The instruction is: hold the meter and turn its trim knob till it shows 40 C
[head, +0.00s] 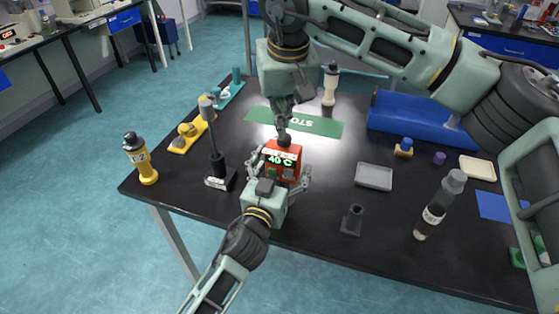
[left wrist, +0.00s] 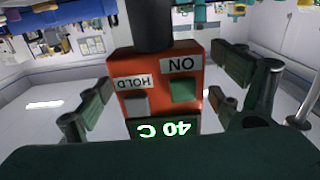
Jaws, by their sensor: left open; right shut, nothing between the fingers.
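The red meter (head: 282,150) stands upright on the black table, and its green display reads 40 C. It also shows upside down in the left wrist view (left wrist: 162,68), with ON and HOLD labels over two buttons and 40 C lit. The dark trim knob (head: 284,138) is on its top; a black cylinder (left wrist: 150,24) rises there in the wrist view. My left gripper (head: 280,170) is open, its fingers on either side of the meter with gaps visible. My right gripper (head: 284,112) is shut and empty, pointing down just above the knob; I cannot tell whether they touch.
A grey post on a black base (head: 218,165) stands close left of the meter. A grey tray (head: 374,177), a small black holder (head: 352,219) and a dark bottle (head: 440,205) are to the right. A yellow bottle (head: 140,158) stands at the left edge. A green mat (head: 318,125) lies behind.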

